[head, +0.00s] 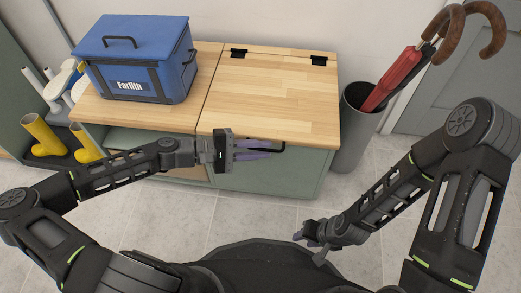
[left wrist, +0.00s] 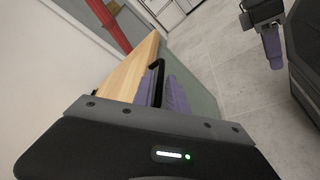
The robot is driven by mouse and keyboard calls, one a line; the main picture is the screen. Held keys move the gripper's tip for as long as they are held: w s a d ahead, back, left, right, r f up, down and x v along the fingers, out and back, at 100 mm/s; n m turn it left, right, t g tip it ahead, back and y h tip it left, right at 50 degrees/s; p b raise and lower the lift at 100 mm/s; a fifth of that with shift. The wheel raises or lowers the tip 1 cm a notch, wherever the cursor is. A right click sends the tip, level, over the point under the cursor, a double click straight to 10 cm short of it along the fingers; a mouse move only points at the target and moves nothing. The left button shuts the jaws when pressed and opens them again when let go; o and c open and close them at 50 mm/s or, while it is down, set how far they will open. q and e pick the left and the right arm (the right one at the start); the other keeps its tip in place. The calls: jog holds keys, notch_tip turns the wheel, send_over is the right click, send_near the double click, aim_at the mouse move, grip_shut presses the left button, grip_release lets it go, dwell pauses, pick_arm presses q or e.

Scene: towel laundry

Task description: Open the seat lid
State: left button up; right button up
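The seat lid (head: 272,90) is a light wood panel on the right half of a low green bench. It lies flat and closed, with black hinges (head: 238,54) along its back edge. A black bar handle (head: 277,149) sticks out at its front. My left gripper (head: 262,150) is at this handle, its purple fingers on either side of the bar. In the left wrist view the handle (left wrist: 158,66) runs between the close-set fingers, which look shut on it. My right gripper (head: 305,238) is low in front of the bench, away from the lid; its finger gap is unclear.
A blue box (head: 135,58) labelled Farlith stands on the bench's left half, beside the lid. A grey bin (head: 352,130) with umbrellas (head: 392,80) stands close to the right. Yellow boots (head: 42,135) are at the left. Nothing lies on the lid.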

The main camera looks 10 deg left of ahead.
pick_arm(q)
grip_shut()
dwell(1.5)
